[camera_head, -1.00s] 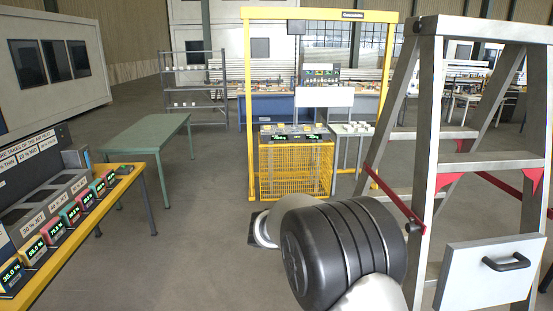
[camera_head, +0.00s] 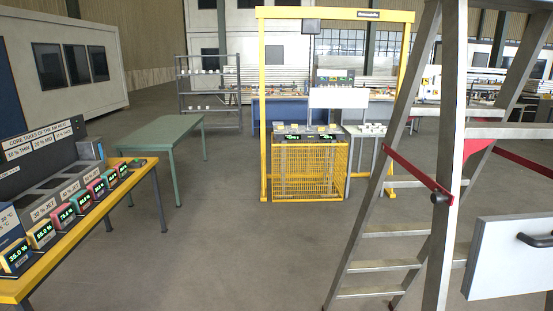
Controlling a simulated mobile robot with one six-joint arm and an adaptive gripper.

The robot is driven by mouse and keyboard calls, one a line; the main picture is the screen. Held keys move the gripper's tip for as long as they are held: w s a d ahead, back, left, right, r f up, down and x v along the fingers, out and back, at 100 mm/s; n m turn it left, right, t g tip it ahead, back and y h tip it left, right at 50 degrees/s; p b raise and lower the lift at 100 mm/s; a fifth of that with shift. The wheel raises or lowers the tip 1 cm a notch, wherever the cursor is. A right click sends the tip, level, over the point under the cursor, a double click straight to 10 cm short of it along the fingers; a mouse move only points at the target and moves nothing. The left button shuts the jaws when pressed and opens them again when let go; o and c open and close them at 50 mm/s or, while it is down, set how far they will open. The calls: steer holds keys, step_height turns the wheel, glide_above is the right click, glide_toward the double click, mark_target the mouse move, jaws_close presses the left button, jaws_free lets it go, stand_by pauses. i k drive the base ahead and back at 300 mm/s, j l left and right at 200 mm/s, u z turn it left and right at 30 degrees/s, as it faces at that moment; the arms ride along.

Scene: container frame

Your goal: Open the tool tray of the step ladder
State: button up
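The step ladder (camera_head: 452,160) stands at the right of the head view, grey metal with red straps, cut off by the right and bottom edges. Its tool tray (camera_head: 510,262) is a light grey panel low on the ladder's near side. A dark bar handle (camera_head: 537,240) sits on the panel, partly cut off by the right edge. Whether the tray is fully shut cannot be told from this angle. My gripper is not in view, and no part of my arm shows.
A yellow-topped bench (camera_head: 95,225) with several coloured displays stands at the left. A green table (camera_head: 160,130) is behind it. A yellow frame (camera_head: 264,110) with a yellow wire basket (camera_head: 310,172) stands at the middle back. The floor in front of it is clear.

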mark_target(512, 255)
steer(key=z, duration=1.45)
